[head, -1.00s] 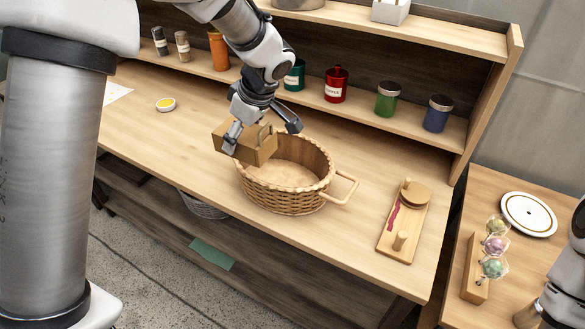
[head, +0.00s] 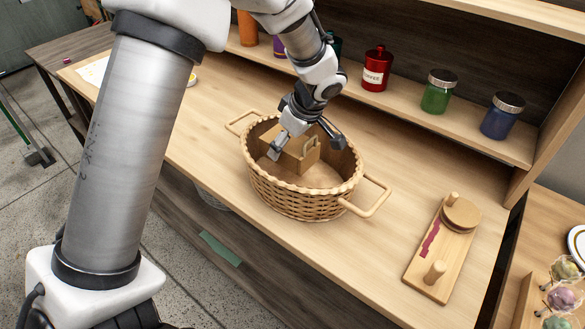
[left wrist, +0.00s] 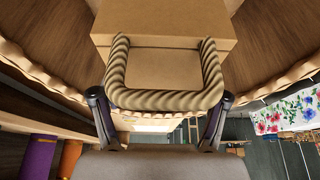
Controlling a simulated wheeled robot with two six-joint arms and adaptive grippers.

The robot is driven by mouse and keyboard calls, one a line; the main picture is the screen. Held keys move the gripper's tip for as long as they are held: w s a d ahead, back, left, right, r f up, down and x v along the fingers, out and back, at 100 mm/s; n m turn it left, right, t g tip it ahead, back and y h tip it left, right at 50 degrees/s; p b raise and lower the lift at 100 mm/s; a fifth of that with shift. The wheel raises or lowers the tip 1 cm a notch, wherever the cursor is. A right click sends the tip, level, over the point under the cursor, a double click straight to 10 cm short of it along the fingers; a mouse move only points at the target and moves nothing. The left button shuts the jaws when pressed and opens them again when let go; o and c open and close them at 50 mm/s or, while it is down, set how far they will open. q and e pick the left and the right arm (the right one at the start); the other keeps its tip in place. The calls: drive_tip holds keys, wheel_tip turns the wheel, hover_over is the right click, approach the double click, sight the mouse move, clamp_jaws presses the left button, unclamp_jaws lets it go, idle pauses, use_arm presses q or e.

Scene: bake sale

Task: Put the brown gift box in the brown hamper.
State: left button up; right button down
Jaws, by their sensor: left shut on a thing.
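The brown gift box (head: 299,152) is inside the brown wicker hamper (head: 290,200), toward its back left. My left gripper (head: 300,138) reaches into the hamper from above and is shut on the box's rope handle. In the left wrist view the twisted rope handle (left wrist: 165,98) lies between my fingers, with the box (left wrist: 165,20) beyond it and the hamper rim (left wrist: 50,75) curving around. I cannot tell whether the box touches the hamper floor. My right gripper is not in view.
A wooden board (head: 440,250) with a round lid and pegs lies to the right of the hamper. A red coffee canister (head: 376,70), a green jar (head: 439,92) and a blue jar (head: 502,116) stand on the shelf behind. The table between hamper and board is clear.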

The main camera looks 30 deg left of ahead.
sight(287, 172)
use_arm(q)
wheel_tip(287, 172, down, 6)
drive_tip(key=shift+r, duration=0.25)
drive_tip(key=shift+s, duration=0.1)
drive_tip(key=o, duration=1.3)
drive_tip(key=shift+f, duration=0.1)
drive_tip(key=shift+r, duration=0.45)
drive_tip(key=v, duration=1.1)
drive_tip(key=shift+d+r+p, duration=0.15)
drive_tip(key=shift+r+p, duration=0.15)
drive_tip(key=shift+p, duration=0.1)
